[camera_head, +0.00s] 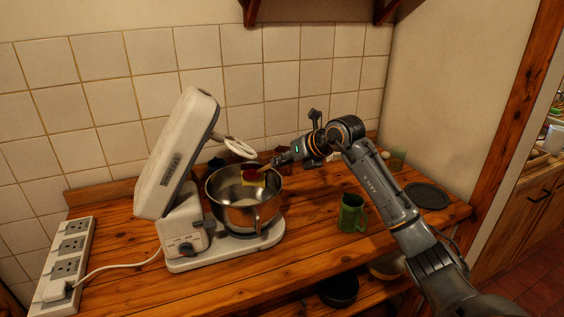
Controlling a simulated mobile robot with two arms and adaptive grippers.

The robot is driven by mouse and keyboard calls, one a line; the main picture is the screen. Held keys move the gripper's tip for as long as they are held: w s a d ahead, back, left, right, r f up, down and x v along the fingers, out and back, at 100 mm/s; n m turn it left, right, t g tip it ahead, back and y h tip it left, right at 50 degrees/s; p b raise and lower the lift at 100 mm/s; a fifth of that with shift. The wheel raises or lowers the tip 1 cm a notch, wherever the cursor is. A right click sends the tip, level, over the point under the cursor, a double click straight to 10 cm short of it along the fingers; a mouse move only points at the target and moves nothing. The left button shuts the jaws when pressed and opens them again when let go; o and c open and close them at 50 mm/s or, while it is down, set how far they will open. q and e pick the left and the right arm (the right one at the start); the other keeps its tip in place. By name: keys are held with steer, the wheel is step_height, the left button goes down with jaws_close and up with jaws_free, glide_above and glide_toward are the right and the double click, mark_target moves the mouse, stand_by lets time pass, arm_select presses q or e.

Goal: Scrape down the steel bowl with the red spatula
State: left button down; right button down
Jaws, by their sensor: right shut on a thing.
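The steel bowl (243,215) sits on the base of a white stand mixer (178,155) whose head is tilted up. The red spatula (251,175) is at the bowl's mouth, near its back right rim, with a small yellowish patch below the red part. My right gripper (277,162) is shut on the spatula's handle, just above and right of the bowl. I cannot tell whether the spatula touches the bowl's inner wall. My left gripper is not in view.
A green mug (351,213) stands right of the bowl, below my right arm. A dark round plate (427,195) lies at the counter's right end. A power strip (66,262) with the mixer's cord is at left. The front counter is clear.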

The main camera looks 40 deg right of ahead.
steer(key=shift+w+d, duration=0.15)
stand_by(0.3)
steer(key=shift+f+b, duration=0.45)
steer(key=shift+f, duration=0.1)
stand_by(0.4)
stand_by(0.9)
steer(key=shift+s+a+r, duration=0.3)
steer(key=shift+s+a, duration=0.3)
steer(key=shift+s, duration=0.05)
steer(key=shift+s+a+r, duration=0.3)
steer(key=shift+s+a, duration=0.25)
steer(key=shift+s, duration=0.05)
steer(key=shift+s+a+r, duration=0.1)
steer(key=shift+s+a+r, duration=1.15)
steer(key=shift+s+a, duration=0.15)
steer(key=shift+s, duration=0.05)
steer(key=shift+s+a+r, duration=0.1)
steer(key=shift+s+a, duration=0.05)
